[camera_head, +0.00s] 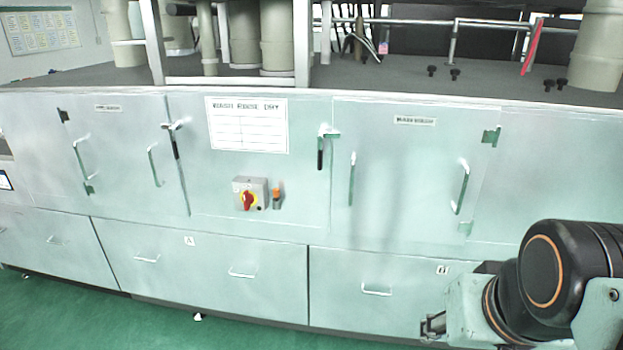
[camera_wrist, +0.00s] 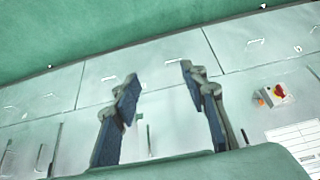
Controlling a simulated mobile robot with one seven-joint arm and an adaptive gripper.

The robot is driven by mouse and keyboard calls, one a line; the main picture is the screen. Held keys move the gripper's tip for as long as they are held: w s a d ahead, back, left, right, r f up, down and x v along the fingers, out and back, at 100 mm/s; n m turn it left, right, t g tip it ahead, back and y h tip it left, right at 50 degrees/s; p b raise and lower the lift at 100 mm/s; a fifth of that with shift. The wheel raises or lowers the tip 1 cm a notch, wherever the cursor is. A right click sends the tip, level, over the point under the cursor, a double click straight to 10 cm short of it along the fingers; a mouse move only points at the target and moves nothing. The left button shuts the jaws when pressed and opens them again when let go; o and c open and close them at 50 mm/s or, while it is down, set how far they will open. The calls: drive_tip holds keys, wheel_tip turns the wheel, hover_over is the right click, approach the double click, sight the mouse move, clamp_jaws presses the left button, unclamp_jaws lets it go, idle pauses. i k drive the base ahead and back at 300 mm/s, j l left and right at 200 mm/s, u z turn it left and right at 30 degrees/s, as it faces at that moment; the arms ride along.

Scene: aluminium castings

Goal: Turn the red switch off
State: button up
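The red switch (camera_head: 248,200) is a red rotary knob on a yellow disc, set on a small grey box on the pale green machine front. Its handle looks roughly upright and slightly tilted; its exact setting is too small to read. In the wrist view, which looks inverted, the red switch (camera_wrist: 279,92) is at the right, outside the fingers. My gripper (camera_head: 433,326) is at the lower right of the head view, well right of and below the switch. In the wrist view my gripper (camera_wrist: 159,74) has its two fingers apart, with nothing between them.
An orange-topped device (camera_head: 277,197) is mounted just right of the switch box. A paper chart (camera_head: 247,125) hangs above it. Door handles with black grips (camera_head: 320,150) and drawer handles (camera_head: 242,273) stick out from the panels. The green floor (camera_head: 60,315) in front is clear.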

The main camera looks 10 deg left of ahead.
sight(247, 199)
drive_tip(key=i+j, duration=0.1)
drive_tip(key=j, duration=0.35)
drive_tip(key=i+j, duration=0.1)
drive_tip(key=j, duration=0.3)
drive_tip(key=i+j, duration=0.15)
drive_tip(key=j, duration=0.25)
drive_tip(key=i+j+u, duration=0.25)
drive_tip(key=k+z, duration=0.15)
drive_tip(key=k+l, duration=0.05)
